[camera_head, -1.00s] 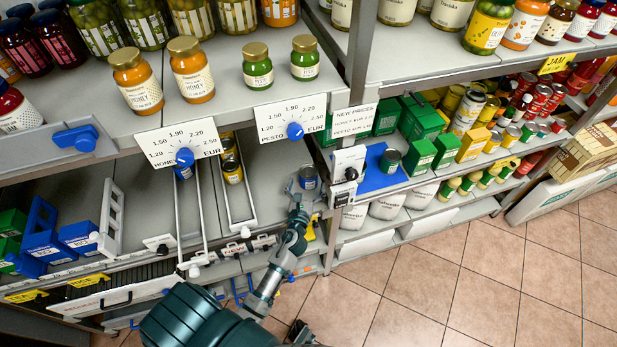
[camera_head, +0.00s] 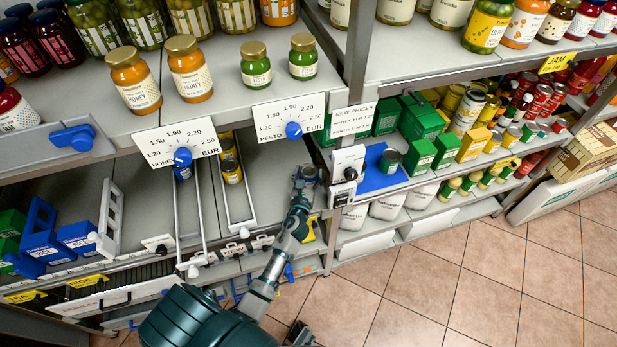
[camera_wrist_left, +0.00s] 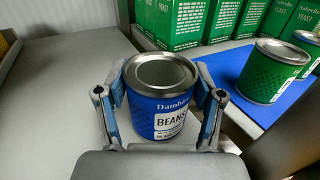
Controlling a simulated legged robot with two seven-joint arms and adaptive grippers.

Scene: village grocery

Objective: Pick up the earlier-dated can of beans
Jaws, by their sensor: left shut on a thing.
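A blue can of beans (camera_wrist_left: 165,95) with a silver lid and a "BEANS" label stands upright between the fingers of my left gripper (camera_wrist_left: 160,108) in the left wrist view. Both fingers press on its sides. In the head view my left gripper (camera_head: 304,188) is around the same can (camera_head: 309,173) at the right end of the middle shelf. The wrist and fingers hide much of it there. No date is readable on it. I cannot tell whether its base touches the shelf.
A green can (camera_wrist_left: 269,72) stands on a blue mat (camera_head: 372,178) to the right, past the shelf post. Green yeast boxes (camera_wrist_left: 175,22) stand behind. Two narrow lanes with cans (camera_head: 232,172) lie left of the gripper. A shelf with jars overhangs above.

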